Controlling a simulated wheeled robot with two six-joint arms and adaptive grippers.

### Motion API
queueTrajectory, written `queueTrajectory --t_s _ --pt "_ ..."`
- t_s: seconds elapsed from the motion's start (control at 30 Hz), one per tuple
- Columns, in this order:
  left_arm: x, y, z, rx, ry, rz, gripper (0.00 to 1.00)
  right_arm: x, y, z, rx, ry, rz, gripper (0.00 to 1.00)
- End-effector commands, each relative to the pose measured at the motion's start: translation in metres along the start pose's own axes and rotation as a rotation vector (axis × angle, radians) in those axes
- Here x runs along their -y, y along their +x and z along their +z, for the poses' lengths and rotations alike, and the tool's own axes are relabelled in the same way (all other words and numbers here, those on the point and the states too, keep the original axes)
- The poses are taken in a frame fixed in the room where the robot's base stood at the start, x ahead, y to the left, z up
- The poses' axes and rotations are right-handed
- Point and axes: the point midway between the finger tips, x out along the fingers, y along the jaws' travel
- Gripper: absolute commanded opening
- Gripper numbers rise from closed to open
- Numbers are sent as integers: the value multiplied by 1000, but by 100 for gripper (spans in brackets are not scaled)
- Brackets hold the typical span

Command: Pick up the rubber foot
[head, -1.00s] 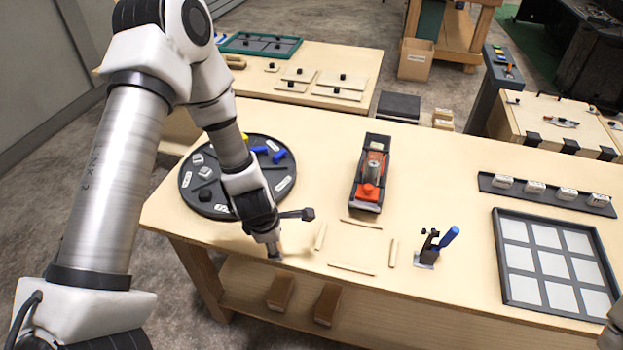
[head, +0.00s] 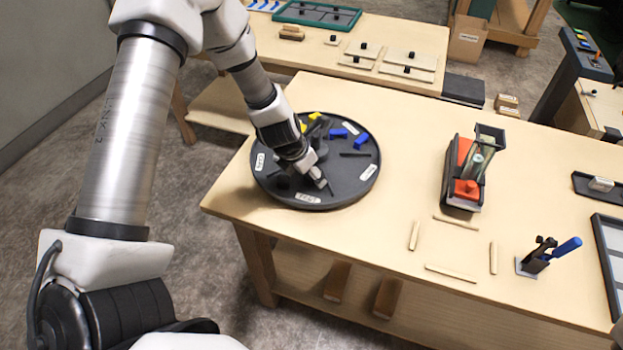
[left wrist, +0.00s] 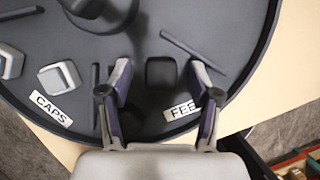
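The rubber foot (left wrist: 161,73) is a small dark block on the round black tray, by the label reading FEE, which is partly covered by a finger. In the left wrist view it lies between the two spread fingertips of my left gripper (left wrist: 160,68), with a gap on both sides. In the head view my left gripper (head: 320,188) points down over the front part of the round tray (head: 345,195), and the foot is hard to make out there. My right gripper is not in view.
A red and black device (head: 465,175) and a blue-handled clamp (head: 550,255) stand to the right. Wooden strips lie between.

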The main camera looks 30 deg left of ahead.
Motion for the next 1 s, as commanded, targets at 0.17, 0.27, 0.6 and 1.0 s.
queueTrajectory --t_s 0.17,0.27,0.6,1.0 --pt "0 0 0 0 1 0 12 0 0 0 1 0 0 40" --pt "0 0 0 0 1 0 12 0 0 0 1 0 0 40" --pt "0 -8 3 1 0 1 12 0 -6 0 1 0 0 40" --pt "26 -28 8 2 7 1 12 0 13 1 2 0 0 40"
